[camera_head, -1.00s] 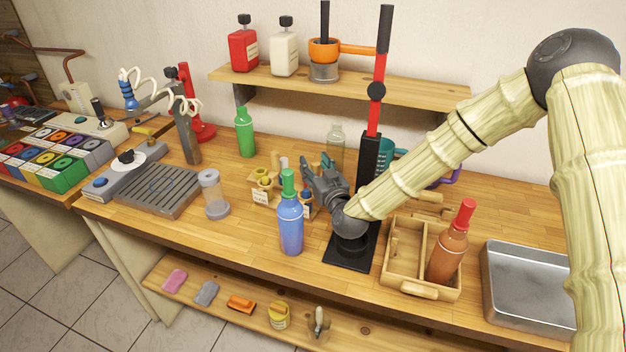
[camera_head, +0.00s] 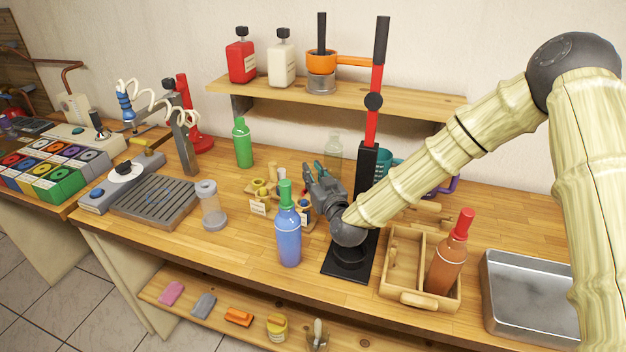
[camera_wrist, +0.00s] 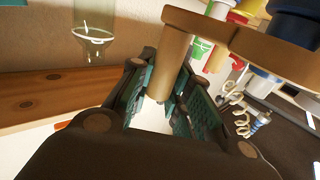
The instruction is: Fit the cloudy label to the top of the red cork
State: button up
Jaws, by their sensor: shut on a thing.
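My gripper (camera_head: 314,172) is above the bench behind the blue bottle, with its fingers close together. In the wrist view a tan wooden post (camera_wrist: 172,62) reaches between the teal finger pads (camera_wrist: 160,100), and my gripper appears shut on it. The post joins a wooden holder (camera_wrist: 245,38). In the head view the holder's small pieces are partly hidden by my gripper and the blue bottle. A small white card (camera_head: 258,208) hangs at its front; its writing is too small to read. An orange-brown bottle with a red stopper (camera_head: 463,224) stands upright in a wooden crate (camera_head: 392,262).
A blue bottle with a green stopper (camera_head: 288,225) stands close in front of my gripper. A black and red lever press (camera_head: 370,165) and a clear bottle (camera_head: 334,150) stand near it. A metal tray (camera_head: 488,285) lies at the right.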

jog(key=shift+r+b, duration=0.35)
jog(key=shift+r, duration=0.45)
jog(key=d+r+b+v, duration=0.1)
jog(key=b+v, duration=0.3)
jog(key=v, duration=1.2)
jog(key=shift+w+d+r+b, duration=0.3)
jog(key=shift+w+d+r, duration=0.1)
jog(key=shift+r, duration=0.3)
jog(key=shift+f, duration=0.1)
